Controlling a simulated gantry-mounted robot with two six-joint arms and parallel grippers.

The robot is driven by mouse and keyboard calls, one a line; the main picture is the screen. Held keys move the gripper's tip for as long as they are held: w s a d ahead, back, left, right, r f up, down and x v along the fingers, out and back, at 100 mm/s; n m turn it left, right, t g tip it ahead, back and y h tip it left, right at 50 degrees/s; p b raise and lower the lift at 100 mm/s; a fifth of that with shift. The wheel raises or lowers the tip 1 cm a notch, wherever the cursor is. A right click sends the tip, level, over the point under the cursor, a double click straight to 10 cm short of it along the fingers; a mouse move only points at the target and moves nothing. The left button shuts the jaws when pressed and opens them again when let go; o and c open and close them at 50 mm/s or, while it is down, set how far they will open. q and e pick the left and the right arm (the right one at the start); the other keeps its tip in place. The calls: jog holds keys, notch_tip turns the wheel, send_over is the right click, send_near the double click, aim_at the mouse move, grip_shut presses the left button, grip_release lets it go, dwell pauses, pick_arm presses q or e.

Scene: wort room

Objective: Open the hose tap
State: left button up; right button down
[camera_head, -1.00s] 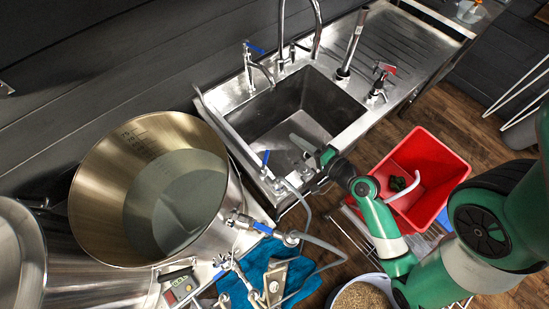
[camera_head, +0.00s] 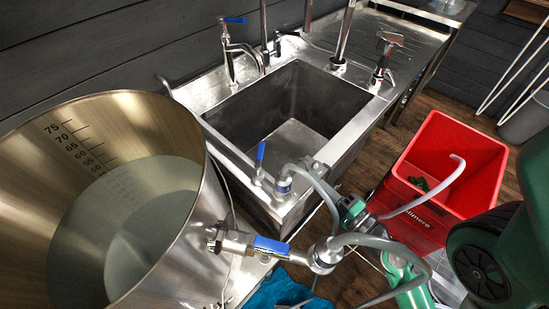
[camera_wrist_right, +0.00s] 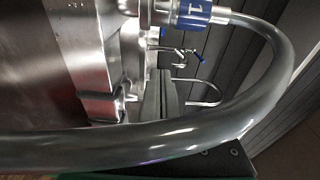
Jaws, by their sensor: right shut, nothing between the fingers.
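A second tap with a blue lever (camera_head: 236,20) stands on the sink's back left rim. I cannot tell which one is the hose tap. My right gripper (camera_wrist_right: 162,80) is shut and empty in the right wrist view, with hose looping around it. In the head view its arm ends near the sink's front right corner, and the fingers are hard to make out. My left gripper is out of view.
A big steel kettle (camera_head: 213,190) fills the left, its blue-handled valve (camera_head: 270,246) facing the sink. The grey hose (camera_head: 375,242) crosses in front of my arm. A red crate (camera_head: 455,145) stands right of the sink. The sink basin (camera_head: 290,110) is clear.

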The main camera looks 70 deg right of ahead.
aim_at(261, 151)
jog(key=w+a+p+x, duration=0.1)
jog(key=a+p+x, duration=0.1)
jog(key=p+x, duration=1)
jog(key=shift+w+a+p, duration=0.2)
jog(key=shift+w+p, duration=0.15)
jog(key=shift+w, duration=0.1)
